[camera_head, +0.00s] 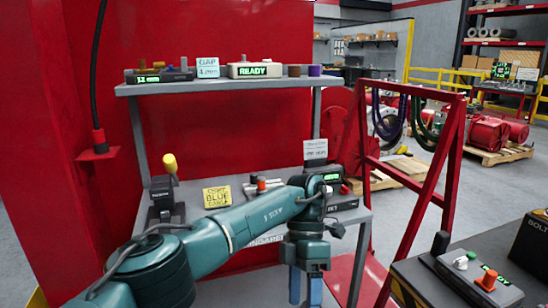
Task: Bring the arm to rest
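My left arm (255,219), teal, comes in from the bottom left and stretches across in front of the lower shelf. Its wrist bends downward at the right end. My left gripper (305,290) points straight down, with two blue fingers visibly apart and nothing seen between them. The fingertips are close to the bottom edge of the picture. My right gripper is not in view.
A grey shelf unit (225,85) holds a box reading READY (254,70). A red frame (450,165) with hoses stands right. A control box (480,278) sits on a dark surface at lower right.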

